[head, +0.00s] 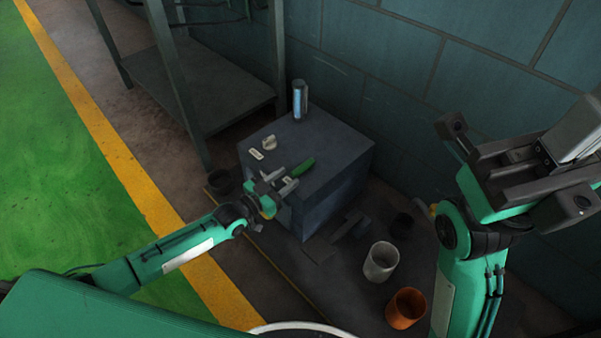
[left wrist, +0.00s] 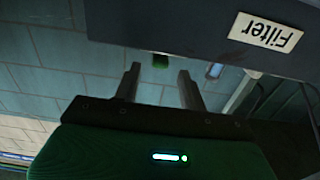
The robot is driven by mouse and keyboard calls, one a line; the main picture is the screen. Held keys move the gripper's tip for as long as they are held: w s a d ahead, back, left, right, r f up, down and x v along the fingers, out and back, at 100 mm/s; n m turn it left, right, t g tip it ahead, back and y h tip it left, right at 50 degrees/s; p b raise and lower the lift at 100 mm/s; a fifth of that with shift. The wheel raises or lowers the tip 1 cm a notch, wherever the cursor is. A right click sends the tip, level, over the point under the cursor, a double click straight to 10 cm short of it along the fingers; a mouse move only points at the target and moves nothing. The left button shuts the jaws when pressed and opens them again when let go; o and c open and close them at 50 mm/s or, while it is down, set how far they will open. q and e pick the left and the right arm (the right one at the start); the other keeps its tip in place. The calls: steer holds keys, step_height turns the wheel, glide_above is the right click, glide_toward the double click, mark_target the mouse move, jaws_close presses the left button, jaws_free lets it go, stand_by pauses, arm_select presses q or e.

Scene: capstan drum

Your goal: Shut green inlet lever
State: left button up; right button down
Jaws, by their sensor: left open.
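The green lever (head: 302,167) lies along the front part of the top of a dark grey box (head: 335,160). My left gripper (head: 286,180) is at the box's near edge, open and empty, with its fingers pointing toward the lever. In the left wrist view, a small green end of the lever (left wrist: 160,61) shows between and just beyond the two spread fingertips (left wrist: 159,72). I cannot tell whether the fingers touch it. My right gripper (head: 515,170) is high at the right, away from the box; its jaw opening is unclear.
A pale knob (head: 269,142), a small label (head: 257,155) and a bluish cylinder (head: 300,100) are on the box top. A label reading "Filter" (left wrist: 265,32) shows in the wrist view. White (head: 381,262) and orange (head: 406,309) cups stand on the floor. A metal shelf (head: 200,85) stands behind.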

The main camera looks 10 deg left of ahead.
mark_target(300, 168)
arm_select(q)
steer(key=b+x, duration=0.2)
steer(key=x, duration=0.4)
steer(key=shift+w+d, duration=0.15)
jaws_close()
